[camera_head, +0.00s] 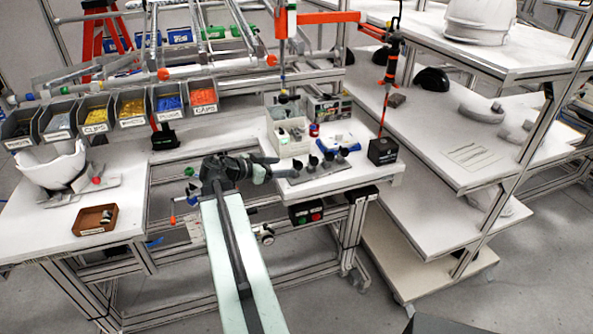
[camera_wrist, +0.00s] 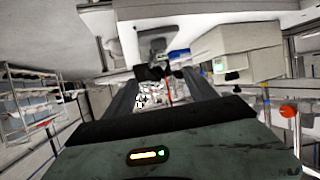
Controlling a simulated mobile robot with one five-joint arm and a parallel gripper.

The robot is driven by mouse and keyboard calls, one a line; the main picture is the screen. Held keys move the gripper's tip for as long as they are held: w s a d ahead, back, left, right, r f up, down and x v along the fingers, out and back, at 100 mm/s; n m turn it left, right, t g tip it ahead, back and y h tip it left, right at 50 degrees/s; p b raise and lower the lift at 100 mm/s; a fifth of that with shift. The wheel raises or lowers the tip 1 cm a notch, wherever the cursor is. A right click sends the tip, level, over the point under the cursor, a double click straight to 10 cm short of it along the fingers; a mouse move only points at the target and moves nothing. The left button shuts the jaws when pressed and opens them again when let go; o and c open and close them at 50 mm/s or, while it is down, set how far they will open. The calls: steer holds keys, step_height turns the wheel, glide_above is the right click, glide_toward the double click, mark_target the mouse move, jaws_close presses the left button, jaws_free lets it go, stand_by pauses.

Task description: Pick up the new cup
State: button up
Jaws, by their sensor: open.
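My gripper (camera_head: 268,166) is over the front left part of the small white worktop, its fingers pointing right. In the wrist view my gripper (camera_wrist: 160,84) shows two dark fingers spread apart with no object held between them. Several small black cup-like pieces (camera_head: 313,161) stand in a slanting row on a grey plate (camera_head: 318,169), just right of my fingertips. I cannot tell which of them is the new cup. A dark piece (camera_wrist: 148,73) shows beyond the fingers in the wrist view, too unclear to name.
A white bin (camera_head: 290,136) stands behind the row, with a blue and red item (camera_head: 314,130) beside it. A black block (camera_head: 383,151) is at the right. Labelled part bins (camera_head: 132,106), a white helmet shell (camera_head: 55,168) and a brown tray (camera_head: 95,220) are at left.

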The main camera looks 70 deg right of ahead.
mark_target(297, 165)
steer(key=b+x, duration=0.3)
steer(key=x, duration=0.4)
steer(key=shift+s+d+f, duration=0.25)
steer(key=shift+r, duration=0.1)
steer(key=shift+c, duration=0.4)
jaws_close()
step_height(297, 165, up, 10)
steer(key=p, duration=1)
steer(key=shift+r, duration=0.15)
steer(key=shift+w+a, duration=0.1)
